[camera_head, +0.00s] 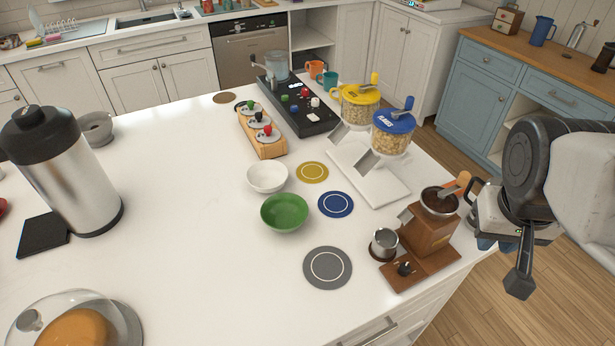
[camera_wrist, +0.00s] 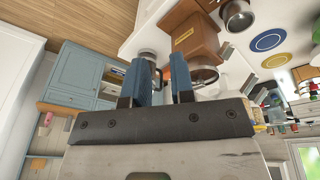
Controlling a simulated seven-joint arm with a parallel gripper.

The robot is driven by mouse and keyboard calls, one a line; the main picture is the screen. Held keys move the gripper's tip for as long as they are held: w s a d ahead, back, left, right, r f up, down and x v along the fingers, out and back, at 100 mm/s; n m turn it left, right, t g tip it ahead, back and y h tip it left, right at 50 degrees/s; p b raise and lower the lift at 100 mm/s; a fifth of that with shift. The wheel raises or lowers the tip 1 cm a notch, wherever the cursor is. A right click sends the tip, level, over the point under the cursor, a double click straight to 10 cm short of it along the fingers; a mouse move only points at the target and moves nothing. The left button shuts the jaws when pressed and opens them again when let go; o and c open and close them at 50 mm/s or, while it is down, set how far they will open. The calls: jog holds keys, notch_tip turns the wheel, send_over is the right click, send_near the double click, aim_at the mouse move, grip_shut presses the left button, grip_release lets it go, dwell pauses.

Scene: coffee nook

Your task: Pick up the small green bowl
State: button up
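The small green bowl (camera_head: 284,212) stands upright on the white counter (camera_head: 190,250) in the head view, and its inside looks empty. A white bowl (camera_head: 267,177) stands just behind it. My gripper (camera_head: 494,244) is far to the right of the green bowl, beyond the wooden coffee grinder. In the wrist view, its two blue fingers (camera_wrist: 163,82) are apart with a gap between them, and nothing is held. I cannot make out the green bowl in the wrist view.
The grinder (camera_head: 430,232) and a metal cup (camera_head: 384,243) stand between my gripper and the bowl. Grey (camera_head: 327,282), blue (camera_head: 335,204) and yellow (camera_head: 312,172) discs lie near the bowl. Two cereal dispensers (camera_head: 391,133) stand behind. The counter left of the bowl is clear.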

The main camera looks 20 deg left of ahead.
jog(key=w+a+f+n+h, duration=0.1)
jog(key=w+a+f+n, duration=0.15)
jog(key=a, duration=0.75)
jog(key=w+a+f+n+h, duration=0.15)
jog(key=w+a+n, duration=0.25)
jog(key=a, duration=0.5)
jog(key=s+a+f+n+t, duration=0.1)
jog(key=s+a+f+n, duration=0.1)
jog(key=a, duration=0.9)
jog(key=s+a+f+n+t, duration=0.2)
jog(key=s+a+f+n, duration=0.1)
jog(key=a, duration=0.8)
notch_tip(320, 180, down, 2)
jog(key=shift+s+a+f+n+y, duration=0.15)
jog(key=shift+s+n+y, duration=0.2)
jog(key=shift+s, duration=0.3)
jog(key=shift+w+f, duration=0.1)
jog(key=shift+f, duration=0.05)
jog(key=shift+x, duration=1.15)
jog(key=shift+f, duration=0.1)
